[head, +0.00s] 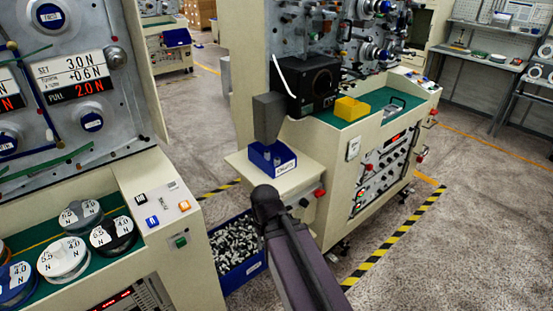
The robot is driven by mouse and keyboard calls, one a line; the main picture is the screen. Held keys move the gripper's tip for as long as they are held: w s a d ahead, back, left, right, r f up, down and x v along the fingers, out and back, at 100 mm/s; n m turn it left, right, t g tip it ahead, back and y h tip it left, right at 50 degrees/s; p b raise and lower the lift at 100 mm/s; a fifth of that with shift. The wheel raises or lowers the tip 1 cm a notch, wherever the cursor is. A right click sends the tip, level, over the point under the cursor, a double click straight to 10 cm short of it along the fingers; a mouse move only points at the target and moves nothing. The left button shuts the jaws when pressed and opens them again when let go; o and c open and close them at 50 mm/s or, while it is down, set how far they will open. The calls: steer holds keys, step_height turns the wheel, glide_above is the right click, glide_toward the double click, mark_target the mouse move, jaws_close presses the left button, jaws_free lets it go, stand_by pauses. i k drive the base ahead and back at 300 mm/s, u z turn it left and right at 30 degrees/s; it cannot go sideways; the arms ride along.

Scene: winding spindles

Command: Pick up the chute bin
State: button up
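The chute bin, a small open-topped blue bin (262,160) with a white label on its front, sits on a cream side shelf (240,162) of the middle machine. A grey chute (268,118) comes down right above it, and its lower end hides part of the bin's opening. What lies inside the bin cannot be made out. My dark arm rises from the bottom of the head view, and its top end shows just in front of and below the bin. My gripper is not visible.
A larger blue crate (228,262) full of small pale pieces stands on the floor between the machines. A yellow tray (350,109) sits on the green worktop (372,120). Labelled spools (64,257) stand at left. Grey floor is open at right beyond the yellow-black tape (395,240).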

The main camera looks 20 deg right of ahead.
mark_target(272, 156)
steer(key=u, duration=0.1)
steer(key=i, duration=0.95)
steer(key=z, duration=0.1)
